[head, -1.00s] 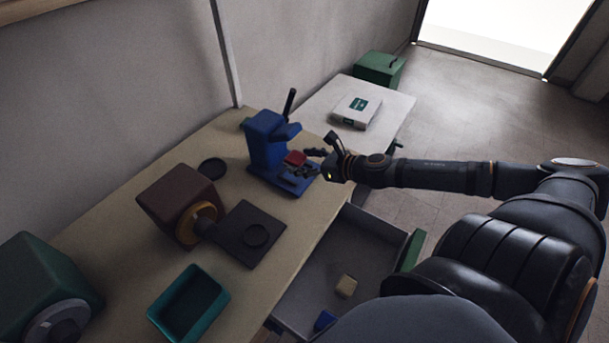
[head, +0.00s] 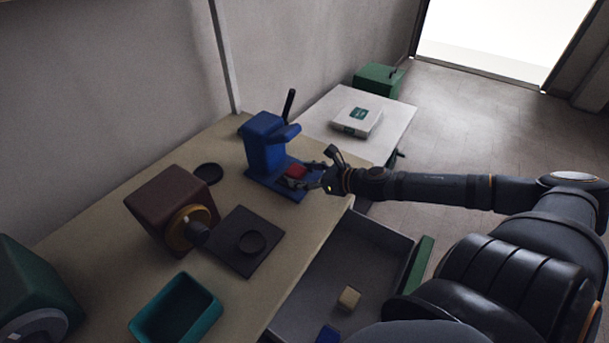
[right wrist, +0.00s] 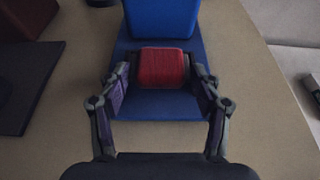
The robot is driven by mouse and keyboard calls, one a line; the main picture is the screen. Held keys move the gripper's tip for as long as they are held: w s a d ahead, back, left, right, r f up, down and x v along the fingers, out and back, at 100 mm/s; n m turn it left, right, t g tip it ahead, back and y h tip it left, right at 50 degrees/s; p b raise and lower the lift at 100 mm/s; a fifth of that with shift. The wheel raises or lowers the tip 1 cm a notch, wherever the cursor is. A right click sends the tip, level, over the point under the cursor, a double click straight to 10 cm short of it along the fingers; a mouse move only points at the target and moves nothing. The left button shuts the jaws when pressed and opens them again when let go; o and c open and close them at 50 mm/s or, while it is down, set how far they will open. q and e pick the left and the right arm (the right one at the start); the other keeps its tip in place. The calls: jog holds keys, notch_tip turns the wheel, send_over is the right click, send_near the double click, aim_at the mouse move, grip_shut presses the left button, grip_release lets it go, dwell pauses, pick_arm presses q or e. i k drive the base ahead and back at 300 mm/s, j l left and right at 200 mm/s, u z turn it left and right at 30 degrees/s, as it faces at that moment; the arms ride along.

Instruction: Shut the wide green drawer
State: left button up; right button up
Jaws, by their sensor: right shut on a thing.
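The wide drawer (head: 375,236) stands open under the bench's right edge, with a grey inside and a green front (head: 421,262). A beige block (head: 348,298) and a blue block (head: 328,334) lie in it. Its near end is hidden by my right arm. My right gripper (head: 304,174) is away from the drawer, over the bench. It is shut on a red block (head: 295,171) at the base of the blue press (head: 264,142). In the right wrist view, its fingers (right wrist: 163,84) flank the red block (right wrist: 162,67). My left gripper is not in view.
On the bench (head: 225,195) are a brown machine (head: 172,194), a dark plate (head: 237,258), a teal tray (head: 150,324) and a green machine (head: 30,285). A white table (head: 390,120) with a white box (head: 357,121) stands beyond. The floor at right is clear.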

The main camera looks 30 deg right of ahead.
aim_at(360, 252)
jog(key=k, duration=0.4)
jog(key=k+l, duration=0.3)
jog(key=k, duration=0.15)
